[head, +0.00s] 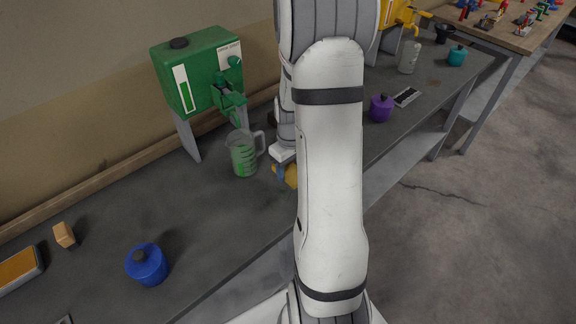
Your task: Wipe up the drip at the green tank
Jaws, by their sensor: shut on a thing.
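The green tank (200,72) stands on a bracket at the back of the grey bench, its tap (230,100) pointing forward. A clear measuring jug (243,155) with green markings stands upright below the tap. My gripper (284,172) is low over the bench, just right of the jug, and is shut on a yellow cloth or sponge (291,175). My arm hides part of the yellow thing and the bench behind it. I cannot make out the drip itself.
A blue pot (147,264), a wooden block (64,235) and an orange-topped box (20,268) are at the left. A purple pot (381,108), a clear jug (409,57) and a yellow tank (398,14) are at the right. The bench between jug and blue pot is clear.

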